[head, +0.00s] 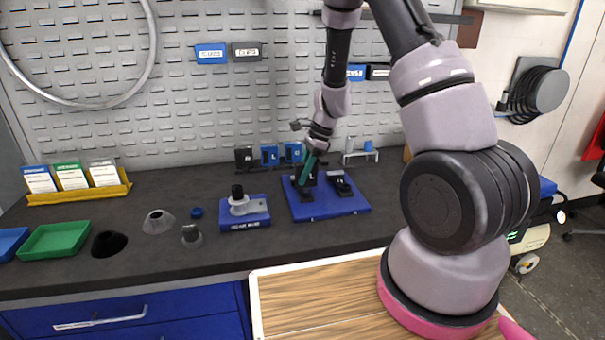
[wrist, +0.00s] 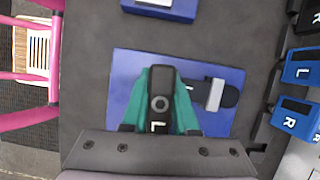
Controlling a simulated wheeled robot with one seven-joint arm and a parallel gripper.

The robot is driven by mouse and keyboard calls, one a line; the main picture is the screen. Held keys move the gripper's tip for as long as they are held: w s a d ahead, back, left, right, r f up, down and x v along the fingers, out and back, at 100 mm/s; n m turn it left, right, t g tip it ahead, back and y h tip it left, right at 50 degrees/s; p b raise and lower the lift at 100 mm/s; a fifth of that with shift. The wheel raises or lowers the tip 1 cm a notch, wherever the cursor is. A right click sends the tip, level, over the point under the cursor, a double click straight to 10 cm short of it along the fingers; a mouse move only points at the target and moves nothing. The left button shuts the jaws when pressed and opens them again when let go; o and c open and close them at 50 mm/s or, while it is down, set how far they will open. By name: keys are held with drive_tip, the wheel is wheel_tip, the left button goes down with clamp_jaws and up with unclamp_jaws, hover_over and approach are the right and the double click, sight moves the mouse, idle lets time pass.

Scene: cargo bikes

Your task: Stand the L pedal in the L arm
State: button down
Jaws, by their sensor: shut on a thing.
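In the head view my gripper (head: 306,172) is low over the blue plate (head: 325,211), pointing down. A black arm with a rounded end and a grey block (wrist: 229,97) lies beside the held piece in the wrist view. I take this to be the L arm, but its label is hidden. I cannot tell whether the pedal touches it. Another black part (head: 341,184) sits on the plate's right side.
A blue stand with a grey fitting (head: 246,222) is left of the plate.

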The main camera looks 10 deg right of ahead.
drive_tip(key=shift+f, duration=0.1)
drive_tip(key=c, duration=0.6)
unclamp_jaws()
drive_tip(key=v, duration=1)
drive_tip(key=shift+r, duration=0.35)
drive_tip(key=s+d+r+n+t, duration=0.1)
drive_tip(key=s+r+n+t, duration=0.15)
drive_tip(key=s+r, duration=0.45)
drive_tip(key=s+r+n+t, duration=0.15)
drive_tip(key=r+n, duration=0.25)
drive_tip(key=r, duration=0.7)
drive_tip(key=s+d+r+n+t+h, duration=0.1)
drive_tip(key=s+r+n, duration=0.2)
drive_tip(key=s, duration=0.4)
drive_tip(key=s+d+r+n+t+h, duration=0.1)
drive_tip(key=s+r+n+t, duration=0.1)
drive_tip(key=s, duration=0.5)
wheel_tip(320, 180, up, 3)
drive_tip(key=shift+f+n+t+h, duration=0.15)
drive_tip(key=shift+n+t+h, duration=0.15)
drive_tip(key=shift+n, duration=0.45)
